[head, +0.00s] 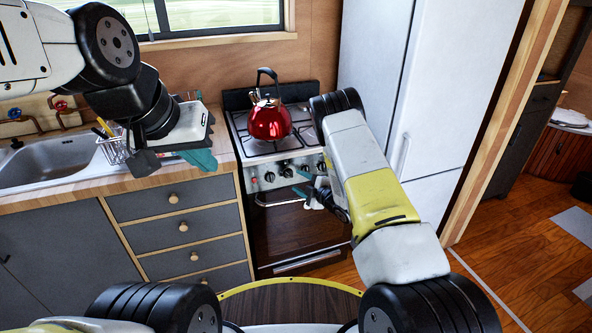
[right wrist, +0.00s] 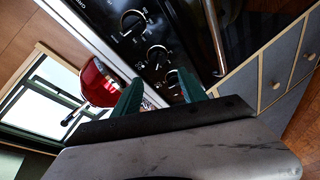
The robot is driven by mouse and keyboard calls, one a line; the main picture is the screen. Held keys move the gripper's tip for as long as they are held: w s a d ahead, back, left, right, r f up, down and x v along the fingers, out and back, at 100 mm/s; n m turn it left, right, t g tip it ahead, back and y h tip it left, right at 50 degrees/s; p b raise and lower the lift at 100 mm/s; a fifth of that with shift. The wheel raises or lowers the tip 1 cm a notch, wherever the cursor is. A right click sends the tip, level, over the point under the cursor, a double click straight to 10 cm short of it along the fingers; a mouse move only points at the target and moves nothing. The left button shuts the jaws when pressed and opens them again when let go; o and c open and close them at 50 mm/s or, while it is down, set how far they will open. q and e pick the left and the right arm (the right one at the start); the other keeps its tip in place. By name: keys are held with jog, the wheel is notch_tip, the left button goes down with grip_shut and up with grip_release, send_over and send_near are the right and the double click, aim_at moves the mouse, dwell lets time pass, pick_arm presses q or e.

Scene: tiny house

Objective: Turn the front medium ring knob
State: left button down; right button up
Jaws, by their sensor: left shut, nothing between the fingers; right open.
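The stove's black front panel (head: 262,183) carries a row of round dark knobs with pale markings. In the right wrist view I see one knob (right wrist: 133,22) farther off, a second knob (right wrist: 156,57) and a third knob (right wrist: 172,78) near the fingertips. Which one belongs to the front medium ring cannot be told. My right gripper (head: 303,182) is in front of the panel. Its green fingers (right wrist: 160,77) are apart, with the third knob showing between them; contact is not clear. My left gripper (head: 201,158) is shut and empty above the counter, left of the stove.
A red kettle (head: 269,122) stands on the hob. The oven door handle (head: 285,201) runs below the knobs, close to my right gripper. A white fridge (head: 405,80) is to the right. Drawers (head: 180,203) and a sink (head: 45,160) are to the left.

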aim_at(290, 175)
jog(key=shift+o, duration=0.5)
jog(key=s+a+f+m+t+h, duration=0.1)
jog(key=a+m+t+h, duration=0.3)
jog(key=m, duration=1)
jog(key=s+f+m+t+h, duration=0.1)
jog(key=m+h, duration=0.4)
jog(key=m, duration=1)
jog(key=w, duration=0.7)
jog(key=shift+w, duration=0.35)
